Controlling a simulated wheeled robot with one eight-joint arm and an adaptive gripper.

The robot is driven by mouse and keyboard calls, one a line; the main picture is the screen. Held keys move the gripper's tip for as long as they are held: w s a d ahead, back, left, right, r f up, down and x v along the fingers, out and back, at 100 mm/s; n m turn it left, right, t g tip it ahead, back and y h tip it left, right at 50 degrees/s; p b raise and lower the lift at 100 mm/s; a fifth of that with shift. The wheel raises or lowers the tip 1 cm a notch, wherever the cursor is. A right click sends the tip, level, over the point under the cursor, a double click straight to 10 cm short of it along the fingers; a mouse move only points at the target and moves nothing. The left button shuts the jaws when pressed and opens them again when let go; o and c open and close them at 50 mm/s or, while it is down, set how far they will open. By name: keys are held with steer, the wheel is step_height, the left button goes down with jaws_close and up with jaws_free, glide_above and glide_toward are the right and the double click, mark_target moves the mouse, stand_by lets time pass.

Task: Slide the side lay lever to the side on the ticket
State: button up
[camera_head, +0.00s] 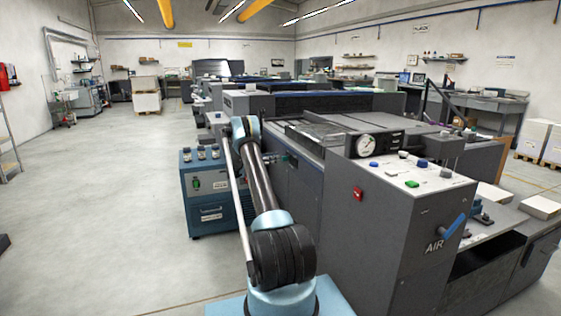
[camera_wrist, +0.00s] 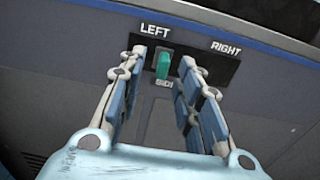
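The side lay lever (camera_wrist: 163,67) is a small green upright handle in a dark slot plate (camera_wrist: 213,60) marked LEFT and RIGHT, in the wrist view. It stands below and just right of the word LEFT, well left of the word RIGHT. My gripper (camera_wrist: 162,57) is open, with one finger on each side of the lever. The fingertips overlap the plate in the picture; a gap shows on both sides of the lever, and I see no clear contact. Part of the label under the lever is cut off by the fingers. No readable ticket shows.
In the head view, a grey press (camera_head: 305,194) stands beside my arm. Its console (camera_head: 405,172) with a gauge and coloured buttons is on the right. A blue cabinet (camera_head: 212,190) stands left of my arm. The floor (camera_head: 90,215) at left is clear.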

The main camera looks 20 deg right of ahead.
steer(key=a, duration=0.6)
steer(key=shift+d, duration=0.1)
steer(key=s+r+m+y, duration=0.4)
steer(key=s+r, duration=0.8)
steer(key=r, duration=0.3)
steer(key=s+a+r+m+y, duration=0.2)
steer(key=s+r+y, duration=0.1)
steer(key=s, duration=0.7)
steer(key=s+a+r+m+y, duration=0.2)
steer(key=s+a+r+m, duration=0.1)
steer(key=s, duration=0.8)
steer(key=s+a+f+m+t+y, duration=0.1)
steer(key=s+a+f+m+y, duration=0.15)
steer(key=s, duration=0.75)
steer(key=s+a+f+m+y, duration=0.2)
steer(key=s+a, duration=0.2)
steer(key=s, duration=0.7)
steer(key=s+a+f+m+y, duration=0.2)
steer(key=s+a+f, duration=0.2)
steer(key=s, duration=0.5)
steer(key=s+a+f+m+y, duration=0.2)
steer(key=s+a+f, duration=0.3)
steer(key=s+f, duration=0.3)
steer(key=shift+s+f+m+t, duration=0.3)
steer(key=shift+s+f+m, duration=0.1)
steer(key=shift+s, duration=0.75)
steer(key=shift+w+y, duration=0.1)
steer(key=shift+y, duration=0.15)
